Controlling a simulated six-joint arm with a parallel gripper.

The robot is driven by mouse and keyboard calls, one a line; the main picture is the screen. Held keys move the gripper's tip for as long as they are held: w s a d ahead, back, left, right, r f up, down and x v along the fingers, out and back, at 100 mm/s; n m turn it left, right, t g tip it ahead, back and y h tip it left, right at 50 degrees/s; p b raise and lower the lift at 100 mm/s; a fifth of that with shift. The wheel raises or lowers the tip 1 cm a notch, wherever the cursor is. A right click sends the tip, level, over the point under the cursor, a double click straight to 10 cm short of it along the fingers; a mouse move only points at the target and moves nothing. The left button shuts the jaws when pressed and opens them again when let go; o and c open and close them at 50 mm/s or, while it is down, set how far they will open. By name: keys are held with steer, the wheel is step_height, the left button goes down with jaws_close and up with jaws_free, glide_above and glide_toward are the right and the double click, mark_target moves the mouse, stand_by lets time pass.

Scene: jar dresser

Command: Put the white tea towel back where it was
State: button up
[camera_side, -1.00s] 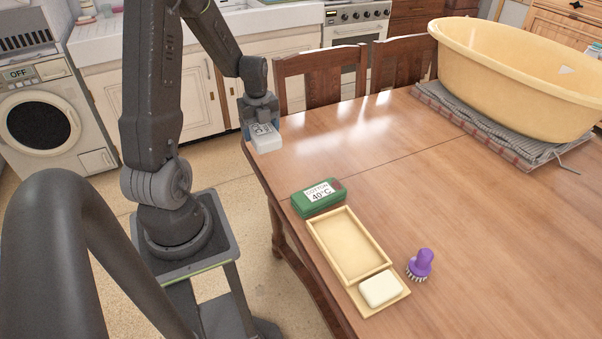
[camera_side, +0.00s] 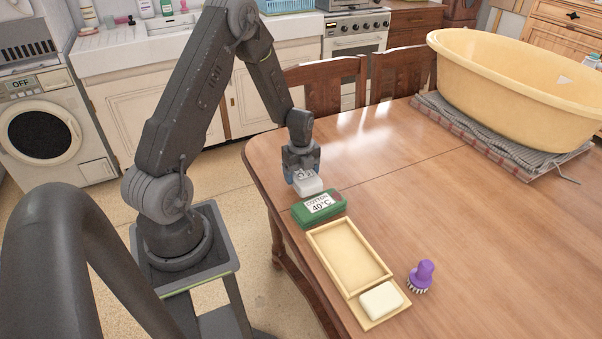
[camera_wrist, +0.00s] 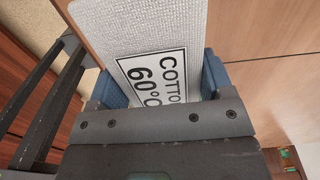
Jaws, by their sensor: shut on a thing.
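The white tea towel (camera_side: 310,188) is a small folded block with a "COTTON 60°C" label, which reads clearly in the wrist view (camera_wrist: 150,28). My gripper (camera_side: 302,172) is shut on it, with the blue fingertips at its two sides. In the wrist view my gripper (camera_wrist: 163,84) points down at the label. The towel is just behind the green folded towel (camera_side: 319,208), which is labelled "COTTON 40°C" and lies on the table. I cannot tell how far the white towel is above the table.
An empty shallow tray (camera_side: 347,252) lies in front of the green towel. A soap bar on a dish (camera_side: 381,300) and a purple brush (camera_side: 421,277) are near it. A yellow tub (camera_side: 510,85) stands on a striped cloth at the back right. The table's middle is clear.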

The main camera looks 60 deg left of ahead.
steer(key=shift+f, duration=0.15)
steer(key=shift+f, duration=0.15)
steer(key=o, duration=0.9)
